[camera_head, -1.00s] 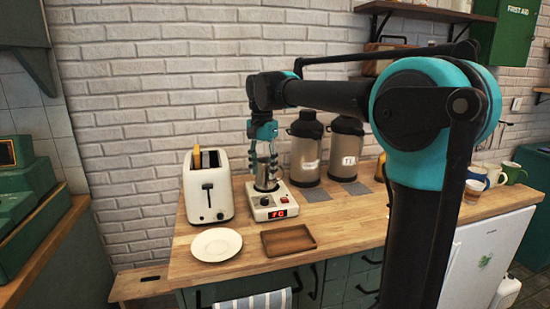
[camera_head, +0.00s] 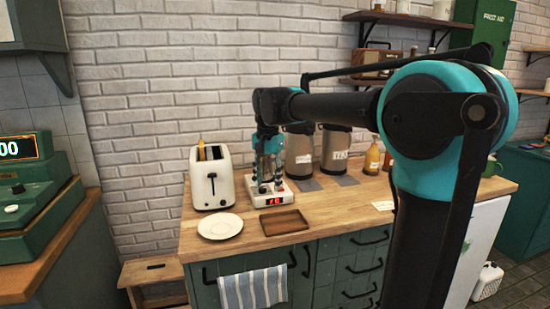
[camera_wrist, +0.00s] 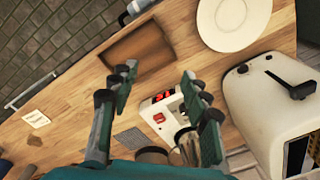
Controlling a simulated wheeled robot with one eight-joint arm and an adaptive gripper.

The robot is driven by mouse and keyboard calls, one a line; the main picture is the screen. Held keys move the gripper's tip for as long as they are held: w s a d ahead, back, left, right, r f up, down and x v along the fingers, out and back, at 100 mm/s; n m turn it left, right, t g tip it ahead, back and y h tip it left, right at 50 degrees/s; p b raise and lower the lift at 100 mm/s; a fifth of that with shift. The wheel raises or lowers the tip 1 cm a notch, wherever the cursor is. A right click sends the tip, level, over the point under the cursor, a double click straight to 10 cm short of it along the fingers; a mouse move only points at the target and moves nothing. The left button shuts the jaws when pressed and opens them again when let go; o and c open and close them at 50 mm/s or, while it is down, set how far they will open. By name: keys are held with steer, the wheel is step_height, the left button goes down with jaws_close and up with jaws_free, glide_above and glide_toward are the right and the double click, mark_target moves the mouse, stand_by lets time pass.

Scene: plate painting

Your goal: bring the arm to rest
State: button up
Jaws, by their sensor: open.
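My gripper (camera_head: 266,184) hangs downward at the end of my arm, in front of or above the white heater with a red display (camera_head: 270,201). In the wrist view its two fingers (camera_wrist: 159,72) are spread apart with nothing between the tips. A metal cup (camera_wrist: 187,143) shows partly beside the right finger, near the heater (camera_wrist: 160,112); how close the fingers are to it I cannot tell. My arm's forearm runs level across the head view and its elbow is bent high at the right.
A white plate (camera_head: 220,226) and a brown wooden tray (camera_head: 284,221) lie at the counter's front. A toaster (camera_head: 211,180) with bread stands at left. Two dispensers (camera_head: 337,150) and a yellow bottle (camera_head: 372,158) stand behind and right. The counter's front middle (camera_head: 345,215) is clear.

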steer(key=shift+n+t, duration=0.6)
steer(key=shift+n, duration=0.2)
steer(key=s+d+f, duration=0.1)
steer(key=d+f, duration=0.1)
steer(key=s+d+f, duration=0.1)
steer(key=d+f, duration=0.2)
steer(key=s+d+f, duration=0.1)
steer(key=d+f, duration=0.2)
steer(key=shift+s+d+f, duration=0.15)
steer(key=shift+d+f, duration=0.05)
steer(key=s+d+f+n+t, duration=0.1)
steer(key=s+d+f+n, duration=0.1)
steer(key=s+d+f, duration=0.4)
steer(key=s+d+f+n+t, duration=0.1)
steer(key=s+d+f, duration=0.6)
steer(key=s+f, duration=0.3)
steer(key=shift+s+f+n+t, duration=0.15)
steer(key=shift+f+n+t, duration=0.2)
steer(key=shift+f, duration=0.4)
